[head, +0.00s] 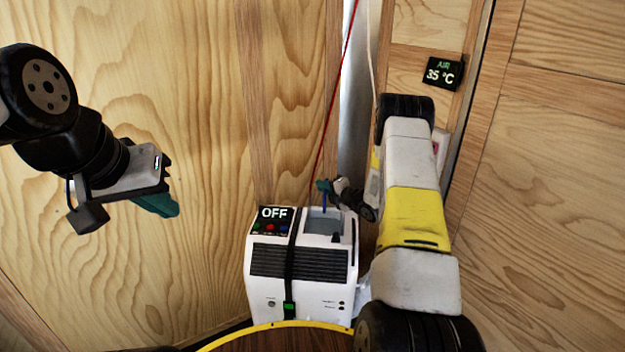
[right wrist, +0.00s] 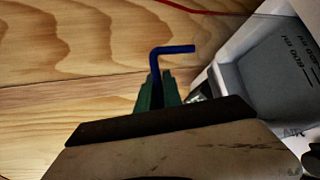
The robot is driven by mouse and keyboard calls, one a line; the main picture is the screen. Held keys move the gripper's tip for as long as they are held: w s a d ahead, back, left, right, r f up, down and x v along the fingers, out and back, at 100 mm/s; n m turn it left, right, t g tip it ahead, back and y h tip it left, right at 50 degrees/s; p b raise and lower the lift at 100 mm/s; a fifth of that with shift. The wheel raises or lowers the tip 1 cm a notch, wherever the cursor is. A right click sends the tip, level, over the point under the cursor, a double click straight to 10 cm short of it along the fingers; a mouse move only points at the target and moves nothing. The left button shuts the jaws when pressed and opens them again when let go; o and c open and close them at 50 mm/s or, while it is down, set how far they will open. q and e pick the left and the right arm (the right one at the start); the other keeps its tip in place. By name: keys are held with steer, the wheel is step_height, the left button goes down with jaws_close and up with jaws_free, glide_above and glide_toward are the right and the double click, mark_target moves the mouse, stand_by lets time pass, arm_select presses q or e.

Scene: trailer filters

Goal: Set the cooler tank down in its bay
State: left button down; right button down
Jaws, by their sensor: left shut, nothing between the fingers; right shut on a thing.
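The cooler (head: 300,292) is a white box with a black grille and a dark OFF panel, standing low in the middle of the head view. A grey tank (head: 325,222) shows in the opening at its top right; how deep it sits I cannot tell. In the right wrist view the grey tank wall (right wrist: 272,75) carries printed level marks. My right gripper (head: 324,187) is above that opening, shut on a bent blue handle (right wrist: 168,50). The handle's join to the tank is hidden. My left gripper (head: 165,206) is shut and empty, up and left of the cooler.
A black strap (head: 291,262) with a green buckle runs down the cooler's front. A red cord (head: 338,85) hangs above it. Wood panel walls stand close behind and at the right, with an air display (head: 443,71) reading 35 °C. A yellow-edged round surface (head: 262,327) lies in front.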

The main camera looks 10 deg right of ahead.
steer(key=shift+f, duration=4.25)
steer(key=shift+r, duration=0.15)
step_height(320, 180, up, 12)
steer(key=shift+r, duration=0.25)
stand_by(1.6)
stand_by(1.2)
